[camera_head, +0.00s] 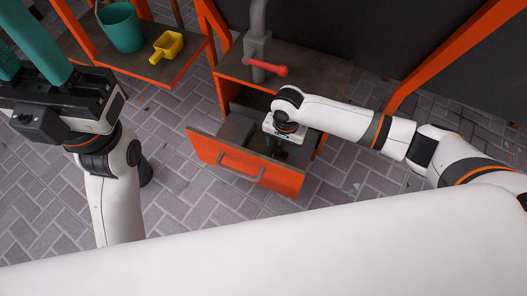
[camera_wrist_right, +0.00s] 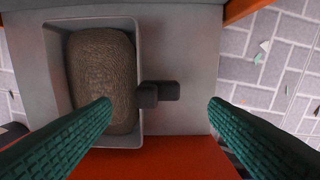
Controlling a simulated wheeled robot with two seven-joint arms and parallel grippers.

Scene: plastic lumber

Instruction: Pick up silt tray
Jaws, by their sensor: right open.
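The silt tray shows in the right wrist view as a grey box with a pale rim (camera_wrist_right: 135,40), filled with brown, rough silt. It lies in the open drawer (camera_head: 245,169), on the left of that view. A dark blocky handle (camera_wrist_right: 158,93) stands out from its right wall. My right gripper (camera_wrist_right: 160,108) is open and empty, pointing down, its green fingers on either side of the handle; the left finger overlaps the silt. In the head view my right gripper (camera_head: 287,146) is low over the drawer, mostly hidden. My left gripper (camera_head: 22,48) is apart from the drawer, its green fingers spread and partly cut off.
The drawer has an orange front and a grey bar handle (camera_head: 240,171). A grey post with a red lever (camera_head: 267,68) stands on the cabinet top. A green bucket (camera_head: 121,27) and yellow scoop (camera_head: 167,45) sit on a shelf at upper left. Paved floor lies in front.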

